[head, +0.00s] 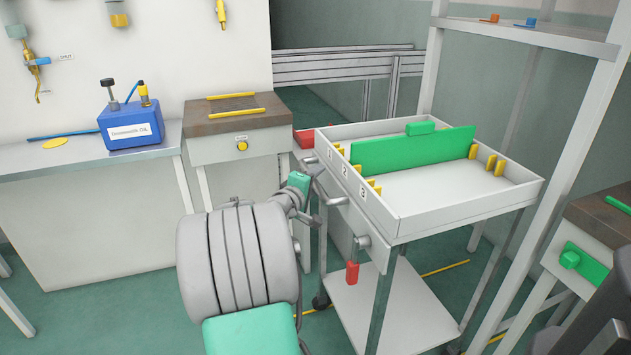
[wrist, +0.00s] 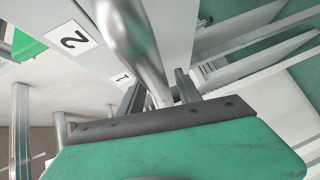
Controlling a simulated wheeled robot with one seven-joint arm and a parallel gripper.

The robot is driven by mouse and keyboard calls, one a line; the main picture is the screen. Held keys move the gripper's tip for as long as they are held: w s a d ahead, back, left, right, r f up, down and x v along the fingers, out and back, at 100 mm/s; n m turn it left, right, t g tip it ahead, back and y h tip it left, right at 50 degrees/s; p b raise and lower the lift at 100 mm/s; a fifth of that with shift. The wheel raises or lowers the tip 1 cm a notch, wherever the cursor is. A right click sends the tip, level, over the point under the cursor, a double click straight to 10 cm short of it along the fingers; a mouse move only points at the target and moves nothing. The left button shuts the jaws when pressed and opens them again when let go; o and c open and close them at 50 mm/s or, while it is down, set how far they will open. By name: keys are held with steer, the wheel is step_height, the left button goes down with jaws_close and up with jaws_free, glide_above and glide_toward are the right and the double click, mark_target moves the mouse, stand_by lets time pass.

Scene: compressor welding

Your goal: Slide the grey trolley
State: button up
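The grey trolley (head: 455,222) stands at centre right in the head view, with a shallow white tray on top, a lower shelf and castors. Its left side has a metal handle (head: 333,199) below the numbers 1, 2 and 3. In the wrist view the handle bar (wrist: 140,45) runs between my fingers. My gripper (head: 311,179) is at the handle's far end. In the wrist view my gripper (wrist: 160,92) looks open, one finger on each side of the bar, with a gap at the right finger. Contact at the left finger is unclear.
A green panel (head: 415,151) stands in yellow slots in the tray. A drawer cabinet (head: 238,148) and a red bin (head: 305,138) are behind left. A tall grey frame (head: 565,120) stands close on the right.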

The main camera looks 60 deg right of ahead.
jaws_close()
stand_by(1.2)
